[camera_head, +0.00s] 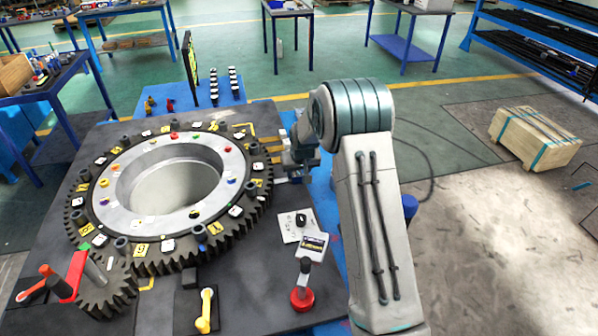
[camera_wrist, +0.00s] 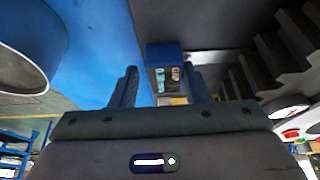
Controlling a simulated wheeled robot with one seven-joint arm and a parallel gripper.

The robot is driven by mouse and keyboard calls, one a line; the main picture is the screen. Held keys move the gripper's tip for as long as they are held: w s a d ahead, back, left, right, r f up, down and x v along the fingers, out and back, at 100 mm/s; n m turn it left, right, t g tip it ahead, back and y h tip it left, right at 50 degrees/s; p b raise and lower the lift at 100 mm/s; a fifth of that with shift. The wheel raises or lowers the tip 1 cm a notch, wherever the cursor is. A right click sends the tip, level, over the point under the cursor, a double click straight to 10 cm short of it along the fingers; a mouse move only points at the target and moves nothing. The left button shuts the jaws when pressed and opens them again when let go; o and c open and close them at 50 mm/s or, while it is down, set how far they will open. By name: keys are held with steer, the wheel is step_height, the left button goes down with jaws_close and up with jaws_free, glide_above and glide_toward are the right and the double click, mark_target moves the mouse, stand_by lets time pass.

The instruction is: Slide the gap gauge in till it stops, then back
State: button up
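My gripper (camera_wrist: 163,80) has its two fingers apart, and they point away from the wrist camera. A blue block (camera_wrist: 164,54) with a dark, patterned near face stands between and just beyond the fingertips in the wrist view. A narrow blue strip shows between it and the left finger, and no firm contact is visible. I cannot tell for sure whether this block is the gap gauge. In the head view my gripper (camera_head: 303,157) is at the right rim of the large toothed ring gear (camera_head: 258,196), and my arm partly hides the spot.
The ring gear lies on a dark table (camera_head: 255,282). A small pinion (camera_head: 107,291) with a red crank stands front left. A red-based lever (camera_head: 302,297), a yellow handle (camera_head: 205,311) and white cards (camera_head: 297,227) occupy the front. A wooden crate (camera_head: 535,137) is on the floor right.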

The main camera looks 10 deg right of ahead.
steer(key=b+v, duration=0.2)
steer(key=v, duration=1.1)
steer(key=shift+r, duration=0.4)
